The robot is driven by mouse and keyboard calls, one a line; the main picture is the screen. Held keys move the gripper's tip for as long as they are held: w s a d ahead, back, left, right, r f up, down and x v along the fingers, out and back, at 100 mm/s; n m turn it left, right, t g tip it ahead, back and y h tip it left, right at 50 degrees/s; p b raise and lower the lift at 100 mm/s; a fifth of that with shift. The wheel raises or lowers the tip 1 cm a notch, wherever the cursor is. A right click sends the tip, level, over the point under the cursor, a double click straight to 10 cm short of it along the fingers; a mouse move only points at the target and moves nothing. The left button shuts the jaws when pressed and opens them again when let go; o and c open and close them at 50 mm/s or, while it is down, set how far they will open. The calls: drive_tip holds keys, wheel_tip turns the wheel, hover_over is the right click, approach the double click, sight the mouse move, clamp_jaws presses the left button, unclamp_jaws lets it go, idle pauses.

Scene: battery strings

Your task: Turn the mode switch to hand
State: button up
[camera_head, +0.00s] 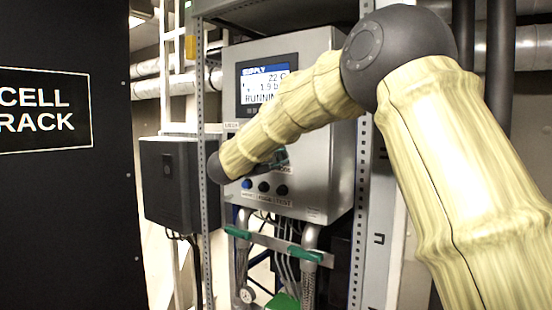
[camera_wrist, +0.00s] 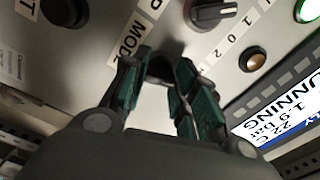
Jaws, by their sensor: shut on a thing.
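The mode switch (camera_wrist: 160,66) is a dark knob on the grey panel in the wrist view, beside a label (camera_wrist: 128,42) reading MODE. My gripper (camera_wrist: 160,80) has its green-padded fingers on either side of the knob and is shut on it. The fingers cover most of the knob, so its pointer and setting cannot be read. In the head view my arm crosses the front of the grey control box (camera_head: 318,120), and the dark gripper (camera_head: 273,160) is at its lower face. The switch itself is hidden there.
Another rotary knob (camera_wrist: 212,13) marked 1 0 2 and a small amber button (camera_wrist: 253,59) are near the gripper. The display (camera_head: 266,82) reads RUNNING. Below are a blue button (camera_head: 247,184) and two dark ones. A black cell rack (camera_head: 60,220) stands left.

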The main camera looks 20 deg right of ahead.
drive_tip(key=n+p, duration=0.1)
drive_tip(key=n, duration=0.2)
drive_tip(key=shift+n+p, duration=0.45)
drive_tip(key=shift+n, duration=0.55)
drive_tip(key=shift+f, duration=0.15)
drive_tip(key=o, duration=1)
drive_tip(key=shift+o, duration=0.2)
drive_tip(key=shift+a, duration=0.1)
drive_tip(key=v, duration=1.2)
